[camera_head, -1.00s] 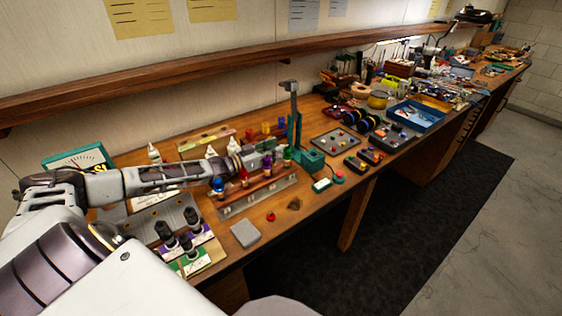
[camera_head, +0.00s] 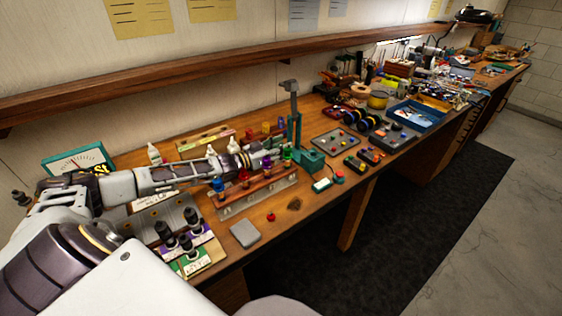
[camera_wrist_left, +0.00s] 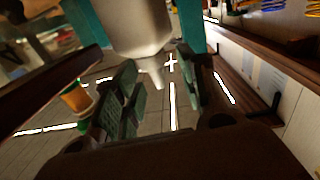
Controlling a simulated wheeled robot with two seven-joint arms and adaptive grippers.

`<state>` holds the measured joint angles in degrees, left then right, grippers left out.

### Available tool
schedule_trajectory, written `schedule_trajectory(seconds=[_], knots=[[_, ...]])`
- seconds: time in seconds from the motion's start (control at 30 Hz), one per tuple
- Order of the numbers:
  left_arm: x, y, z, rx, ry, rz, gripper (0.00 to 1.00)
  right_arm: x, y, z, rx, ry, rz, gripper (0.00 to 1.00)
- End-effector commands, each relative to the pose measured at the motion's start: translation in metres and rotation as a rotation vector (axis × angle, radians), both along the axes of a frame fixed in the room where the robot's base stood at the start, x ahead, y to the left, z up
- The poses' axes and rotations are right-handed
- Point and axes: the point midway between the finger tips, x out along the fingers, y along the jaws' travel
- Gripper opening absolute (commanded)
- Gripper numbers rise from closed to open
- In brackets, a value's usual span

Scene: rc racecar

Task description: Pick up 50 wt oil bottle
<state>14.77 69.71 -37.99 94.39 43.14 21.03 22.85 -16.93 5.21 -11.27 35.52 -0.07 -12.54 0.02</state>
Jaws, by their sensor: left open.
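Several small pale bottles with pointed nozzles stand at the back of the bench in the head view; one (camera_head: 153,154) is at the left and another (camera_head: 233,146) shows behind my left gripper (camera_head: 250,160). Their labels are too small to read, so I cannot tell which is 50 wt oil. In the left wrist view a pale grey bottle (camera_wrist_left: 140,30) has its nozzle pointing down the picture, between or just beyond the open fingers of my left gripper (camera_wrist_left: 157,90). I see no clear contact. My right gripper is out of view.
A rack with coloured-top pieces (camera_head: 255,192) lies in front of the gripper, and a teal stand (camera_head: 296,135) rises just right of it. A wooden shelf (camera_head: 200,84) runs along the wall.

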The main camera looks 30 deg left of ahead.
Motion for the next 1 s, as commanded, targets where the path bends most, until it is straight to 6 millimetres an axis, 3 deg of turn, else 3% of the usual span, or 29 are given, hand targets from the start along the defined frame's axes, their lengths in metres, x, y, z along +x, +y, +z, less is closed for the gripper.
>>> schedule_trajectory(seconds=[0.17,0.5,1.0], knots=[[-0.0002,0.0001,0.0,0.0,0.0,0.0,0.41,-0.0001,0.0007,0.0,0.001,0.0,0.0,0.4],[-0.0002,0.0001,-0.0001,0.0,0.0,0.0,0.0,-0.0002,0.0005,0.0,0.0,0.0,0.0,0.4],[-0.0002,0.0002,0.0051,0.0,-0.001,0.0,0.0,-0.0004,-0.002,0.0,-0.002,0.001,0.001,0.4]])
